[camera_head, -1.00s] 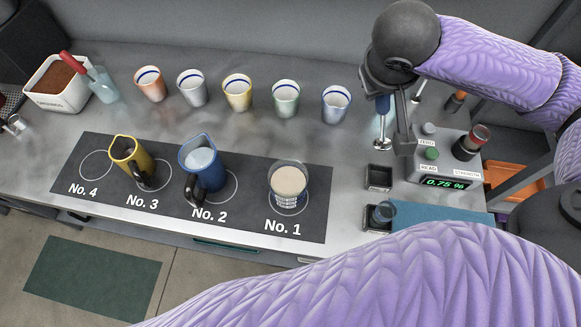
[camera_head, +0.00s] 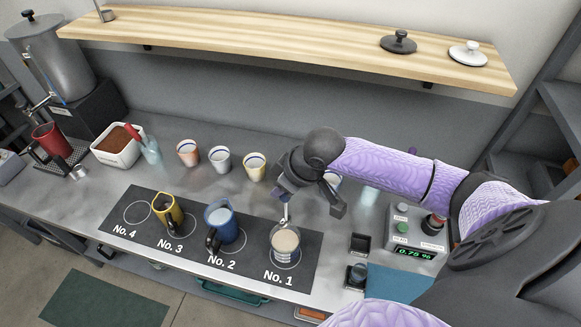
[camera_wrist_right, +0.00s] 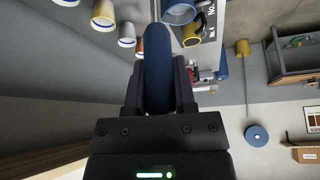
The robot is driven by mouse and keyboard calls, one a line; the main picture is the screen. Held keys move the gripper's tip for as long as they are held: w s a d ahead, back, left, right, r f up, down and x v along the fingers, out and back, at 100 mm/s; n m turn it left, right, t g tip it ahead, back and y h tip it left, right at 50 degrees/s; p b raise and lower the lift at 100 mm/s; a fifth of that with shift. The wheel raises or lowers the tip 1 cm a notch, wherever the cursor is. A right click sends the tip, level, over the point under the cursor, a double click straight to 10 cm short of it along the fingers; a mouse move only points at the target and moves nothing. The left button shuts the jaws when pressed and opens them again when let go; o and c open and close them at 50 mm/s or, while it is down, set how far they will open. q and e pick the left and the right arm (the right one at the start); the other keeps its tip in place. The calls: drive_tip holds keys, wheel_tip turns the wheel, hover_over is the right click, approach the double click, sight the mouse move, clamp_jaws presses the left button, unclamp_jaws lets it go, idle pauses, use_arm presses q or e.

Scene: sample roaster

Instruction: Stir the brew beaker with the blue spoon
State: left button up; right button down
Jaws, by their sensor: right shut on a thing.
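The brew beaker (camera_head: 286,246), a clear glass filled with a tan liquid, stands upright on the No. 1 ring of the dark mat. My right gripper (camera_head: 286,187) is above and behind it, shut on the blue spoon. The spoon's blue handle (camera_wrist_right: 158,70) stands between the fingers in the right wrist view. In the head view its thin metal shaft (camera_head: 285,211) hangs down to the beaker's back rim. I cannot tell whether the spoon's tip is inside the liquid. My left gripper is not in view.
A blue jug (camera_head: 224,229) stands on No. 2 and a yellow jug (camera_head: 169,212) on No. 3. Several cups line the back, one partly behind my right gripper. The strength meter (camera_head: 412,238) and small dark trays are at right. A wooden shelf (camera_head: 280,45) hangs above.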

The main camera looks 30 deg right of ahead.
drive_tip(key=shift+a, duration=0.2)
drive_tip(key=shift+w+f, duration=0.1)
drive_tip(key=shift+w+d, duration=0.1)
drive_tip(key=shift+w, duration=0.05)
drive_tip(key=shift+r+p, duration=0.2)
drive_tip(key=shift+p, duration=0.35)
use_arm(q)
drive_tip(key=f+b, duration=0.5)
drive_tip(key=b, duration=0.1)
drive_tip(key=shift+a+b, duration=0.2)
drive_tip(key=shift+b, duration=0.15)
use_arm(e)
wheel_tip(320, 180, down, 12)
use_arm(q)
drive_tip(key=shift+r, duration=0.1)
use_arm(e)
drive_tip(key=shift+r, duration=0.2)
